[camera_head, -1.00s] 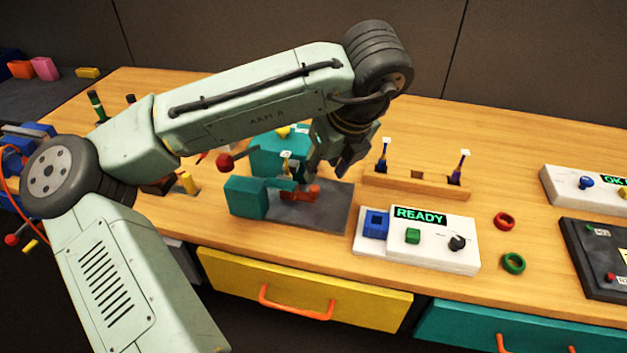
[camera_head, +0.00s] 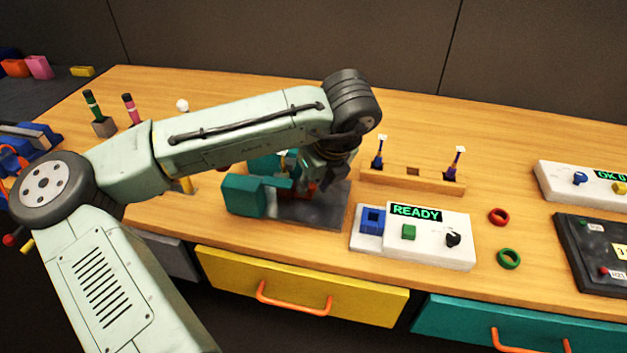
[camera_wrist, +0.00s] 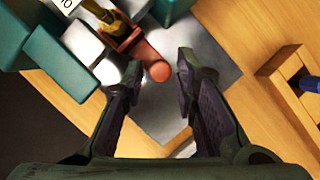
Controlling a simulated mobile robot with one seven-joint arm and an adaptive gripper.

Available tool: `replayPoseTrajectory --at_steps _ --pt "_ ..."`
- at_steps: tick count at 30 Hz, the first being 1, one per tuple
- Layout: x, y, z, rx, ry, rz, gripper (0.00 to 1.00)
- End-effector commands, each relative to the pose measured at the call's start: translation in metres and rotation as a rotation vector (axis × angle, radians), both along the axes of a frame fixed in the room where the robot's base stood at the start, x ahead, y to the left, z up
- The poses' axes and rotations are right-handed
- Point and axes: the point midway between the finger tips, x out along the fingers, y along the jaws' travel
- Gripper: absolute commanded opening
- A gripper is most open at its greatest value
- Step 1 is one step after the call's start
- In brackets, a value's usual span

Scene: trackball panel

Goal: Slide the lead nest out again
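The lead nest (camera_wrist: 122,40) is a red-brown slide with a round knob (camera_wrist: 155,66) at its near end in the wrist view. It lies on a grey base plate (camera_wrist: 218,75) by the teal fixture (camera_head: 243,195). A yellow-bodied lead (camera_wrist: 97,12) with a white tag stands in the nest. My gripper (camera_wrist: 160,72) is open, with one finger on each side of the knob. Whether the fingers touch the knob cannot be told. In the head view my gripper (camera_head: 328,185) is low over the plate and hides most of the nest.
A wooden rack (camera_head: 412,180) with two tagged leads stands right of the plate. A white box (camera_head: 420,252) reading READY is in front of it. Red (camera_head: 498,216) and green (camera_head: 508,258) rings lie further right. The table behind the rack is clear.

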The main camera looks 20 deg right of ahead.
Motion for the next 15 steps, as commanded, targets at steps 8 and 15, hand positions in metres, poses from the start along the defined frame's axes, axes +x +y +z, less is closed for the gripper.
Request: replayPoseTrajectory --at_steps 8,15 --pt "0.0 0.0 0.0002 0.0 0.0 0.0 0.06" --pt "0.0001 0.0 0.0004 0.0 0.0 0.0 0.0"
